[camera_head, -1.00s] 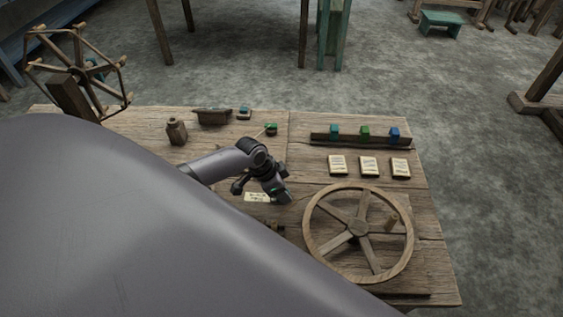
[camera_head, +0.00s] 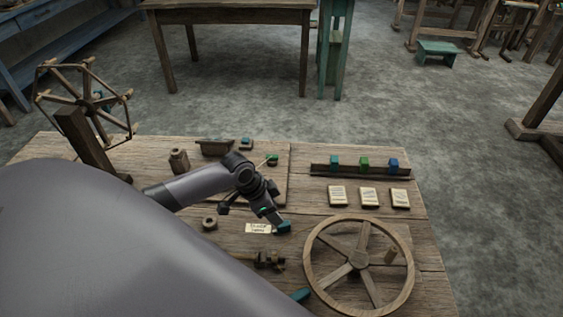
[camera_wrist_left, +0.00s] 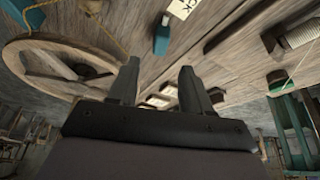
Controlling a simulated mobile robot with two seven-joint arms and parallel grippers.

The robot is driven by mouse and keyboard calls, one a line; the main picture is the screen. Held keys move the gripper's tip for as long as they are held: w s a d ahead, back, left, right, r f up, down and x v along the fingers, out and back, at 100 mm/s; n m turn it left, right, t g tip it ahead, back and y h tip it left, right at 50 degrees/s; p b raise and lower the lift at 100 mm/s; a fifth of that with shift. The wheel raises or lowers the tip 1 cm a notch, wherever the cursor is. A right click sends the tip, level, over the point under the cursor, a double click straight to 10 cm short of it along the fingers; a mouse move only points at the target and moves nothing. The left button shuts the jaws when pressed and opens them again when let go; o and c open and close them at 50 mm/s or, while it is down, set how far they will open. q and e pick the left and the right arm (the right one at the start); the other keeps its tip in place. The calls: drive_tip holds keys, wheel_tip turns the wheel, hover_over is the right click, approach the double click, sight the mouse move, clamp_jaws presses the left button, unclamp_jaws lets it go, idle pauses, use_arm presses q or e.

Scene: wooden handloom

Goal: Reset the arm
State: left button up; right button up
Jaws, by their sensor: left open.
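My left arm (camera_head: 190,187) reaches in from the left over the wooden table. Its gripper (camera_head: 268,214) is above the table, close to a small teal block (camera_head: 284,227) beside a paper label (camera_head: 258,228). In the left wrist view the two fingers of the left gripper (camera_wrist_left: 157,85) stand apart with nothing between them. The teal block (camera_wrist_left: 163,35) lies on the table there, away from the fingers. My right gripper is not in view.
A spoked wooden wheel (camera_head: 313,253) is right of the gripper. Three cards (camera_head: 369,197) and a rack (camera_head: 320,169) with coloured blocks lie behind it. A wooden reel (camera_head: 73,99) stands at the back left.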

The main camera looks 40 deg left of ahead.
use_arm(q)
drive_tip(key=shift+n+t+h, duration=0.3)
drive_tip(key=shift+n+t, duration=0.2)
drive_tip(key=shift+t, duration=0.4)
drive_tip(key=s+d, duration=0.1)
drive_tip(key=d, duration=0.1)
drive_tip(key=s+d+f+p, duration=0.1)
drive_tip(key=s+d, duration=0.1)
drive_tip(key=s+d+f, duration=0.1)
drive_tip(key=d, duration=0.1)
drive_tip(key=shift+s+d+f, duration=0.25)
drive_tip(key=shift+s+d, duration=0.05)
drive_tip(key=shift+d, duration=0.1)
drive_tip(key=shift+n+t, duration=0.6)
drive_tip(key=shift+t, duration=0.2)
drive_tip(key=s+d, duration=0.1)
drive_tip(key=s+d+p, duration=0.1)
drive_tip(key=s+d, duration=0.1)
drive_tip(key=shift+s+d+r, duration=0.2)
drive_tip(key=shift+s, duration=0.05)
drive_tip(key=s+d+r+n+t+y+p, duration=0.1)
drive_tip(key=s+r+n+t, duration=0.2)
drive_tip(key=s+r, duration=0.2)
drive_tip(key=s, duration=0.2)
drive_tip(key=shift+s+d+t, duration=0.15)
drive_tip(key=shift+s+t, duration=0.15)
drive_tip(key=shift+s, duration=0.05)
